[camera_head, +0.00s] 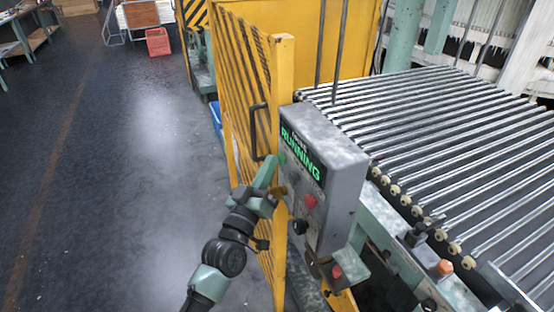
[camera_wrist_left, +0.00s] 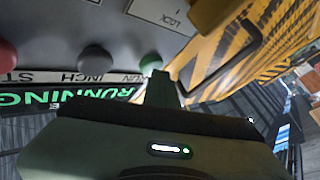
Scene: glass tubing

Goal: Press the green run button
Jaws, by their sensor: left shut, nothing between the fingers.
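The grey control box (camera_head: 325,185) stands at the end of the yellow fence, its display (camera_head: 302,155) lit with green "RUNNING". In the left wrist view the green run button (camera_wrist_left: 151,62) sits above the "RUN" label, beside a dark inch button (camera_wrist_left: 95,60) and a red stop button (camera_wrist_left: 6,53). My left gripper (camera_head: 271,165) is shut and empty, with its tip at the panel's left side. In the left wrist view the fingertips (camera_wrist_left: 161,78) are right at the green button, partly overlapping it; I cannot tell whether they touch. My right gripper is not in view.
A roller conveyor (camera_head: 440,130) runs behind the box. A red knob (camera_head: 310,201) protrudes from the panel. Open floor (camera_head: 130,170) lies to the left.

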